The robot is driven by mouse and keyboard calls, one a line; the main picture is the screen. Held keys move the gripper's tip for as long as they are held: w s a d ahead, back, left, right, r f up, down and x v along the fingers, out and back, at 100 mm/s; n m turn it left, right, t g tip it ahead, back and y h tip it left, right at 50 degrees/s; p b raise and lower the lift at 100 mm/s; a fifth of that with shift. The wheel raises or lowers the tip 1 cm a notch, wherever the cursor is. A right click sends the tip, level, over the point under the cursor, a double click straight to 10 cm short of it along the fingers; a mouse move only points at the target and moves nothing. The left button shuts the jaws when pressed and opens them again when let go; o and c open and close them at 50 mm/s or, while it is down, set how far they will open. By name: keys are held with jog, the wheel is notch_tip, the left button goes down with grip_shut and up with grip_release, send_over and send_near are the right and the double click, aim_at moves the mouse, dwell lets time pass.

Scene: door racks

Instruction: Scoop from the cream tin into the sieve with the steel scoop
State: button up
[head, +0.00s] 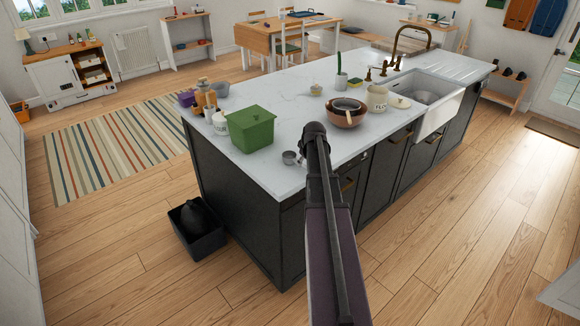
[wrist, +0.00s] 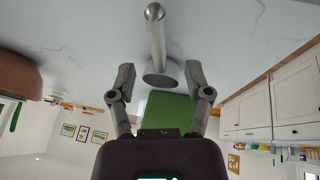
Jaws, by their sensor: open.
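The steel scoop (head: 289,157) lies on the white worktop near the front edge of the island. In the wrist view the scoop (wrist: 156,45) shows its handle end-on and its round cup. My gripper (wrist: 160,82) is open, with its two fingers apart on either side of the scoop's cup and holding nothing. In the head view my arm hides most of the gripper. The cream tin (head: 377,100), with dark lettering, stands open near the sink. The sieve (head: 346,103) appears to rest on a brown bowl (head: 344,118), left of the tin.
A green box (head: 251,130) stands left of the scoop; it also shows beyond my fingers (wrist: 164,108). A cream lid (head: 400,102) lies right of the tin.

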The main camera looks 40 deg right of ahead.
aim_at(304, 165)
jog(key=shift+f, duration=0.1)
dwell(0.3)
jog(key=b+x, duration=0.3)
jog(key=shift+s+d+f, duration=0.1)
jog(key=shift+s, duration=0.05)
jog(key=shift+b+x, duration=0.9)
jog(key=shift+x, duration=0.1)
jog(key=shift+c, duration=0.3)
grip_shut()
